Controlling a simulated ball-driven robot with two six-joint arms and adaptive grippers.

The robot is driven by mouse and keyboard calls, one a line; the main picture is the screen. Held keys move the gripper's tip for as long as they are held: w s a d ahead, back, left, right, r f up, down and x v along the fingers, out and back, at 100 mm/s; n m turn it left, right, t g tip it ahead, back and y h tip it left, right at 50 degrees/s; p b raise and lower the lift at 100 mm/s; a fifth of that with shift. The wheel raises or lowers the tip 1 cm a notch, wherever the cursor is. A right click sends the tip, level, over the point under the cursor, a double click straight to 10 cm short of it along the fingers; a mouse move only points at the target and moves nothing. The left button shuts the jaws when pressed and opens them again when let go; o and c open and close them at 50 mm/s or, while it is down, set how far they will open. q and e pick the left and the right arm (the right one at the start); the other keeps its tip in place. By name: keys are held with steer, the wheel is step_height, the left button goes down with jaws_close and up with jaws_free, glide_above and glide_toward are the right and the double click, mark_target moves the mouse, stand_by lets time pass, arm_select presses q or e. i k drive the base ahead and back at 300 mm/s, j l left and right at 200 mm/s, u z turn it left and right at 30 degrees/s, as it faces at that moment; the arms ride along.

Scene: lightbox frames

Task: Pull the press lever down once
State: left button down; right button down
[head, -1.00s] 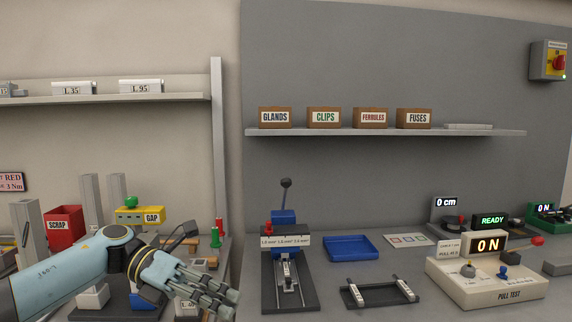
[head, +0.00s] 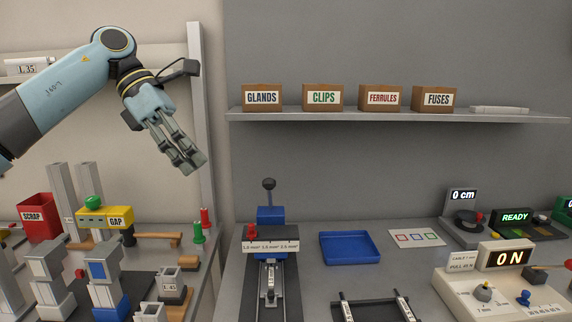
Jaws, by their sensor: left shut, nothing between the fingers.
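The press (head: 270,214) stands on the grey bench, with a blue body on a dark base. Its lever (head: 269,190) is a thin rod with a dark ball knob, standing upright above the blue body. A label strip and a red knob show at the front of the press. My left gripper (head: 192,168) is up and to the left of the lever, in front of the wall post, and apart from it. It is shut and empty, fingers pointing down and to the right. My right gripper is not in view.
A shelf (head: 400,117) with brown boxes runs along the back wall. A blue tray (head: 350,262) lies right of the press. A pull tester (head: 500,290) reading 0 N stands at the right. At the left are a red scrap bin (head: 35,217) and a yellow gap block (head: 105,218).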

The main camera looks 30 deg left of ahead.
mark_target(269, 184)
steer(key=i, duration=0.9)
